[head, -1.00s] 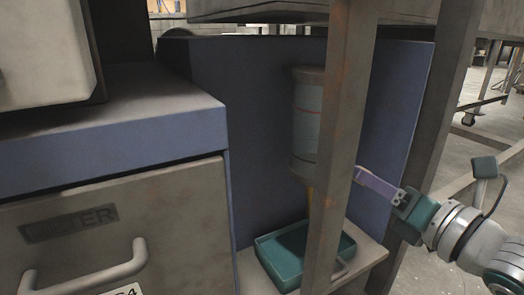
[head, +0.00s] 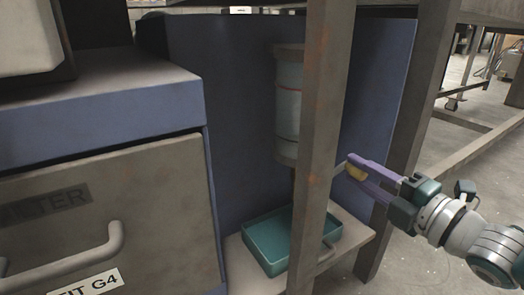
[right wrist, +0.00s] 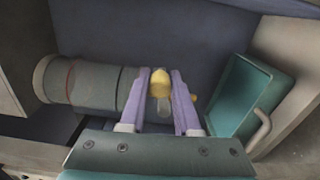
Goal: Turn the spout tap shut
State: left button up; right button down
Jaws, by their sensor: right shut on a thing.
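The mesh tube, a grey upright cylinder (head: 287,105) with a red line around it, stands behind a metal post in the head view. It lies sideways in the right wrist view (right wrist: 90,84). The tap's yellow handle (head: 356,172) is between the purple fingers of my right gripper (head: 362,174), just right of the post. In the right wrist view the yellow handle (right wrist: 160,84) sits between the fingertips (right wrist: 162,85), and my right gripper is shut on it. The post hides the spout's joint with the tube in the head view. My left gripper is not in view.
A teal tray (head: 270,255) with a handle stands on a low shelf under the tube. The metal post (head: 318,130) stands between the head camera and the tube. A blue-grey panel (head: 225,110) is behind. A drawer cabinet (head: 120,190) fills the left.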

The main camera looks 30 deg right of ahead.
jog(key=shift+d+f+m+b, duration=0.1)
jog(key=shift+f+m+b, duration=0.1)
jog(key=shift+f+m, duration=0.45)
jog(key=shift+f+m+b, duration=0.2)
jog(key=shift+f+m, duration=0.15)
jog(key=shift+m, duration=0.6)
jog(key=c, duration=0.6)
grip_release()
jog(key=shift+s, duration=0.3)
jog(key=s+p, duration=0.1)
jog(key=s, duration=0.2)
jog(key=s+p, duration=0.1)
jog(key=s, duration=0.2)
jog(key=s+p, duration=0.2)
jog(key=s, duration=0.1)
jog(key=shift+s+d, duration=0.2)
jog(key=shift+d, duration=0.2)
